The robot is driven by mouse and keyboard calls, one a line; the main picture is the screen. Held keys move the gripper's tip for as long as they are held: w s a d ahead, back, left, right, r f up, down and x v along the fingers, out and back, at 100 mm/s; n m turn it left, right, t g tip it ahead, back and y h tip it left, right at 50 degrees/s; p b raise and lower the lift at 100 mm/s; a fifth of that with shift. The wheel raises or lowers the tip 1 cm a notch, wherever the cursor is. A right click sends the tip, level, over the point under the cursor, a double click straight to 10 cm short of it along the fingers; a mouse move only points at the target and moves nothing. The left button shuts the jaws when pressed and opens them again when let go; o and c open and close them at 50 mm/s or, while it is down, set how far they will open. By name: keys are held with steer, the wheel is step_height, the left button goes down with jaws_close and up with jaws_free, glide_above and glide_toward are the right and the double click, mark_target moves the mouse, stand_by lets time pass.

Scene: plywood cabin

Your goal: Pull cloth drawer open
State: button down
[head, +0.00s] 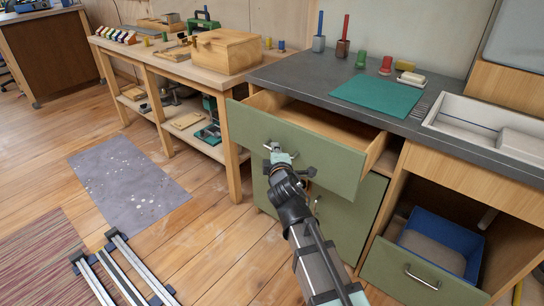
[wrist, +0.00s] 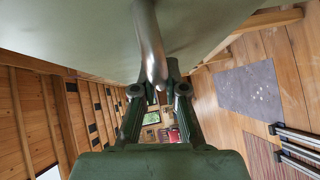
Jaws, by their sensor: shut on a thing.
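The upper drawer (head: 297,138) with a green front is pulled out of the dark-topped counter. Its light wooden inside shows and the visible part looks empty. My gripper (head: 277,152) is at the front of this drawer, shut on its metal handle. In the wrist view the curved drawer handle (wrist: 149,45) runs down between the two fingertips of my gripper (wrist: 154,92), with the green drawer front (wrist: 70,30) above. In the head view my gripper hides most of the handle. I cannot tell from a label whether this is the cloth drawer.
A lower right drawer (head: 418,278) also stands open, with a blue bin (head: 437,240) in it. A green cabinet door (head: 345,215) is below the upper drawer. A wooden workbench (head: 160,58) stands left. A grey mat (head: 128,180) and metal rails (head: 115,270) lie on the floor.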

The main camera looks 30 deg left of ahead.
steer(key=shift+s+a+b, duration=0.15)
steer(key=shift+s+b, duration=0.55)
steer(key=shift+s, duration=0.8)
steer(key=shift+s+a+b, duration=0.15)
steer(key=shift+s+b, duration=0.5)
steer(key=shift+s, duration=0.8)
steer(key=c, duration=1.2)
jaws_free()
steer(key=v, duration=0.7)
steer(key=shift+s, duration=0.15)
steer(key=shift+d, duration=0.2)
